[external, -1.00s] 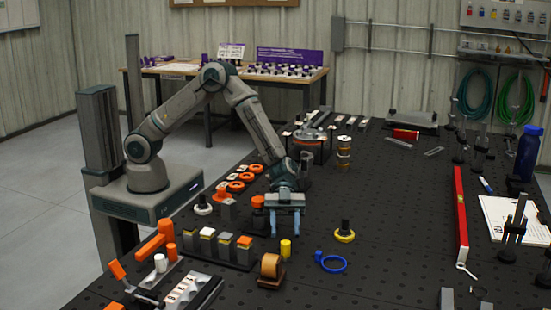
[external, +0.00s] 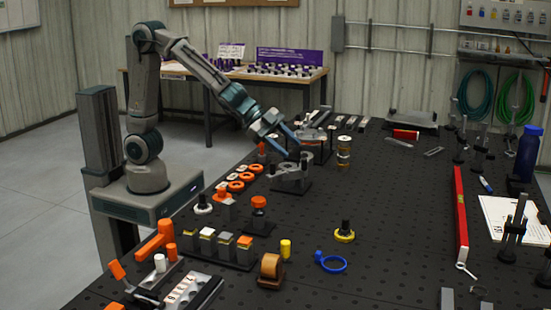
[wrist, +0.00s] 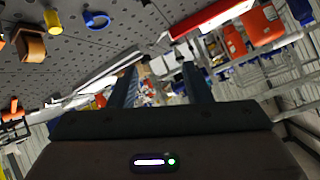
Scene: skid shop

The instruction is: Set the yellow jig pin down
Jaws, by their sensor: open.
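The yellow jig pin (external: 286,249) stands upright on the black perforated bench, between the block rack and the blue ring. It also shows in the wrist view (wrist: 53,20) at the upper left. My gripper (external: 287,141) is open and empty, raised above the far part of the bench and well away from the pin. In the wrist view the two blue fingers (wrist: 162,82) are spread with nothing between them.
A red level (external: 460,215) lies farther right, with bare bench between.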

